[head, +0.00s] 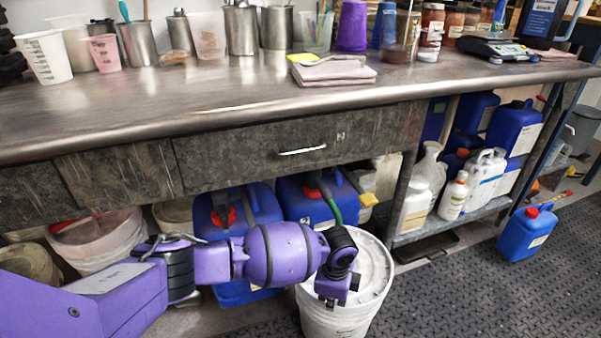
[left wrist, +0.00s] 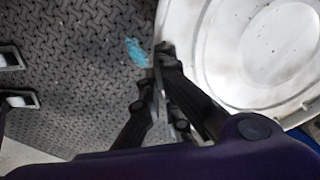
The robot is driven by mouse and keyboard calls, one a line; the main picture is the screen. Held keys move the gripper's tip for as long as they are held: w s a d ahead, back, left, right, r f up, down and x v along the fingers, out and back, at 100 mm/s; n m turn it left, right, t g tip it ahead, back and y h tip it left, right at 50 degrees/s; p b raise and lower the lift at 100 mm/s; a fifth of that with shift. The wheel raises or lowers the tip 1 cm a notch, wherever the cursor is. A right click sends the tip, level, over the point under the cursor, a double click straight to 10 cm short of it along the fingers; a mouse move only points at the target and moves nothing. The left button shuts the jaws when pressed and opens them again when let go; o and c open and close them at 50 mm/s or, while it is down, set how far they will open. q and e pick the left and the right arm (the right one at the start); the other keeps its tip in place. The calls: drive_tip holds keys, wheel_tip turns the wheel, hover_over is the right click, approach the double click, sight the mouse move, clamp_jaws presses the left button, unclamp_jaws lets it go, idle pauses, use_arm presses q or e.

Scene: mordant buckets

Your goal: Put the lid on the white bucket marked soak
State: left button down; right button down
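A white bucket (head: 340,322) stands on the floor in front of the bench, low in the head view. No word can be read on it. A round white lid (head: 375,262) with concentric ridges lies over its top; whether it is fully seated cannot be told. The lid (left wrist: 262,50) also fills the upper right of the left wrist view. My left gripper (head: 334,294) points down at the lid's near left edge. In the left wrist view, its fingers (left wrist: 160,75) are close together beside the rim; whether they grip it is unclear. My right gripper is out of view.
A low shelf (head: 450,222) with bottles is at right. The dark mat (head: 450,295) has free room.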

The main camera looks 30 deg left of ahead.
use_arm(q)
drive_tip(key=shift+w+d+r, duration=0.1)
drive_tip(key=shift+w+r, duration=0.1)
drive_tip(key=shift+r, duration=0.05)
drive_tip(key=shift+f+b, duration=0.35)
drive_tip(key=shift+f, duration=0.95)
drive_tip(key=c, duration=2.5)
unclamp_jaws()
drive_tip(key=o, duration=0.6)
drive_tip(key=shift+o, duration=0.2)
wheel_tip(320, 180, up, 12)
drive_tip(key=shift+s, duration=0.3)
drive_tip(key=shift+f, duration=0.1)
